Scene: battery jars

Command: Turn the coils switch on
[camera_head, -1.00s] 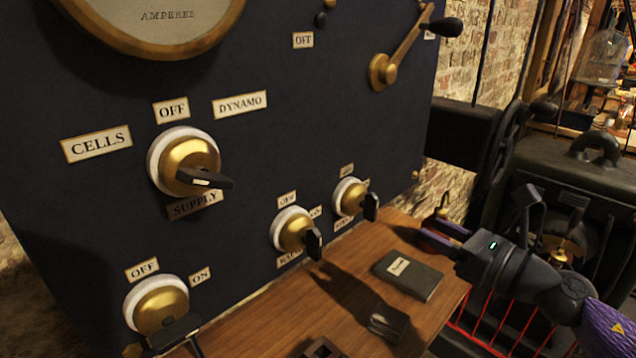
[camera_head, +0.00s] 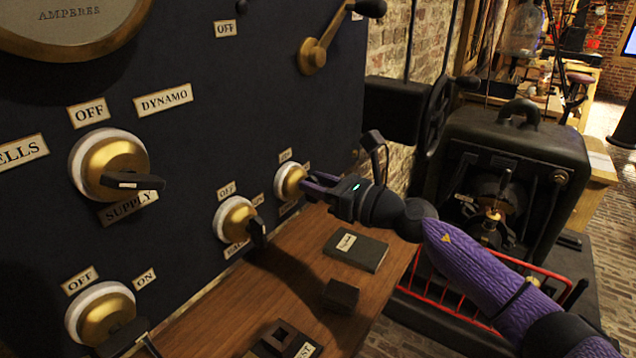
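The rightmost small rotary switch (camera_head: 288,181) has a white ring and a brass dome and sits low on the dark panel. Its labels are too small to read surely, so I cannot confirm that it is the coils switch.
The large supply switch (camera_head: 110,165) and an OFF/ON switch (camera_head: 102,314) are on the panel's left. A brass lever (camera_head: 312,56) is above. A dark book (camera_head: 356,250) and a small dark block (camera_head: 341,296) lie on the wooden shelf (camera_head: 212,318). A dark machine (camera_head: 520,150) stands right.

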